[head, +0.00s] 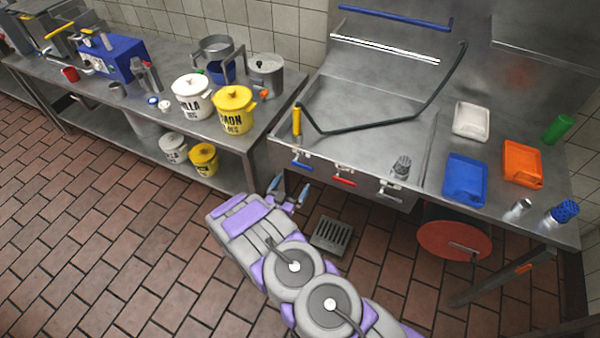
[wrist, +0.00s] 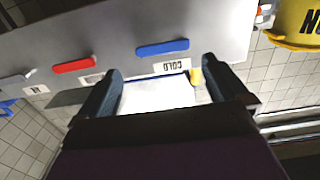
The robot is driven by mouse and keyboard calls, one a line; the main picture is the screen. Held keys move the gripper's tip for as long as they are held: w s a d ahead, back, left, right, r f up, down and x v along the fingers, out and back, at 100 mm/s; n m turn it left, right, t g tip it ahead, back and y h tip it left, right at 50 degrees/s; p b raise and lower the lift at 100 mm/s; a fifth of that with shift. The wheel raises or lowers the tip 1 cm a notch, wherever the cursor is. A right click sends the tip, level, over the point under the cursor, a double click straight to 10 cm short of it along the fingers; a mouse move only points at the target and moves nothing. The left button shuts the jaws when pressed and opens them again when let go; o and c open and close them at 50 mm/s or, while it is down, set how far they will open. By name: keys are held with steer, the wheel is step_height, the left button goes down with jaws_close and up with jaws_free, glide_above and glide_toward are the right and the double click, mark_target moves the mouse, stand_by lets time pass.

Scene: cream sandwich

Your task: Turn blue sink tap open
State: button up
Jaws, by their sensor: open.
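The blue tap handle (head: 302,165) is at the left of the sink's front panel, beside the red tap handle (head: 344,181). My gripper (head: 289,190) is just in front of and below the blue handle, with its two fingers spread. In the wrist view, which is upside down, the blue handle (wrist: 162,47) lies crosswise just beyond the gap between the fingertips of my gripper (wrist: 162,70). A COLD label (wrist: 173,67) shows between the fingers. The gripper holds nothing, and I see no clear contact with the handle. The red handle (wrist: 74,65) is left of it there.
The sink basin (head: 350,95) has a dark hose across it and a yellow-handled sprayer (head: 297,120). A counter with a white pot (head: 192,97) and yellow pot (head: 233,110) stands left. A floor drain (head: 331,236) lies below. The tiled floor at left is clear.

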mark_target(302, 167)
steer(key=shift+b+x, duration=0.6)
steer(key=shift+x, duration=3)
steer(key=shift+a, duration=0.15)
steer(key=shift+c, duration=0.2)
